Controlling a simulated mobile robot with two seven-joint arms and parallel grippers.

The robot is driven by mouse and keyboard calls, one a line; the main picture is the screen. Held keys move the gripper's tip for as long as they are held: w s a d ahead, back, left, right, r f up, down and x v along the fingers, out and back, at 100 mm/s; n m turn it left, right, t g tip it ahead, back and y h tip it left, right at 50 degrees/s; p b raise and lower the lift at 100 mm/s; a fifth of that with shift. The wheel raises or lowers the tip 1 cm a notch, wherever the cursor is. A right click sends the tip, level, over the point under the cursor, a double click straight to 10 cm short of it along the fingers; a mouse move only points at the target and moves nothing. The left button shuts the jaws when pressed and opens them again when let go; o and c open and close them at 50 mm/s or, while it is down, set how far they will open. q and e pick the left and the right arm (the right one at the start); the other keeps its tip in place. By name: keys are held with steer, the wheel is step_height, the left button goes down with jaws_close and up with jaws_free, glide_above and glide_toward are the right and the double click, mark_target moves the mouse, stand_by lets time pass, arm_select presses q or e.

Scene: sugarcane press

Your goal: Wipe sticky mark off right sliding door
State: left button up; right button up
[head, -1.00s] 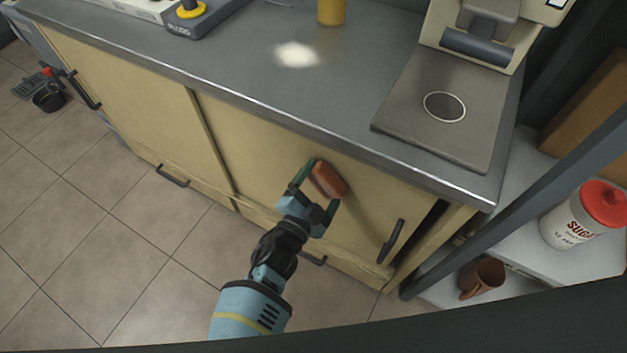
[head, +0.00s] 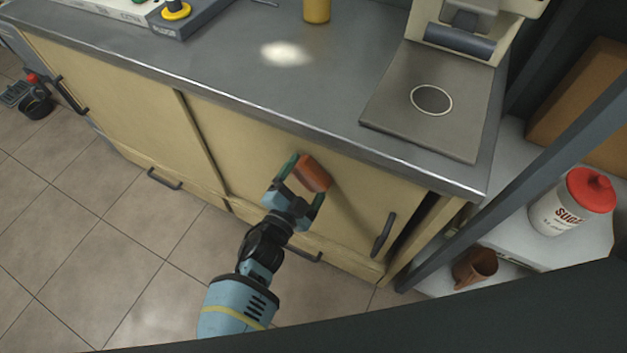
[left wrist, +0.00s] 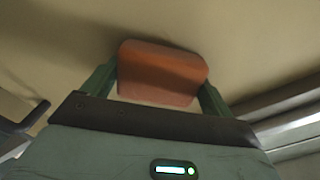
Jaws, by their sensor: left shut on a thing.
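My left gripper (head: 304,181) is shut on an orange-brown sponge-like block (head: 314,172). The block (left wrist: 162,74) sits between both fingers in the left wrist view. It is at the face of the cream right sliding door (head: 350,200), in the upper middle part; it looks touching or very close, I cannot tell which. The door has a dark vertical handle (head: 384,234) at its right side. I see no sticky mark; the block and gripper may hide it. My right gripper is not in view.
The grey countertop (head: 230,85) overhangs the doors, with a press machine (head: 425,100) on its right. The left sliding door (head: 120,110) is beside the right one. A dark post, a sugar jar (head: 572,205) and a brown mug (head: 475,267) stand at the right.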

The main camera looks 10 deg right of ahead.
arm_select(q)
steer(key=shift+w+a+r, duration=0.15)
steer(key=shift+w+a, duration=0.3)
steer(key=shift+w+a, duration=0.55)
steer(key=shift+a, duration=0.2)
steer(key=shift+w+a, duration=0.5)
steer(key=shift+a, duration=0.25)
steer(key=shift+r, duration=0.1)
step_height(320, 180, up, 2)
steer(key=shift+s+p, duration=0.1)
steer(key=shift+p, duration=1.15)
